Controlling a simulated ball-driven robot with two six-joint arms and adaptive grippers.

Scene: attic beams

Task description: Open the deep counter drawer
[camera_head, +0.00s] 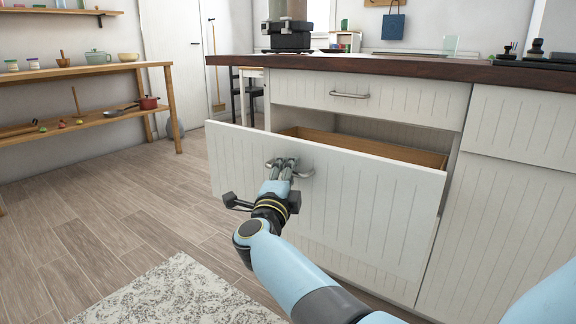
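The deep counter drawer (370,208) has a white grooved front and is pulled out from the counter. Part of its wooden inside (375,149) shows behind the front's top edge. My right gripper (284,167) is at the metal drawer handle (304,174) on this front, its fingers closed around the bar. The fingers hide part of the handle. My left gripper is out of view.
A shallow drawer (420,98) above is shut under the dark wooden countertop (400,67). A shut white panel (505,220) is on the right. A speckled rug (180,295) lies on open plank floor. A wooden shelf (100,118) stands at the left.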

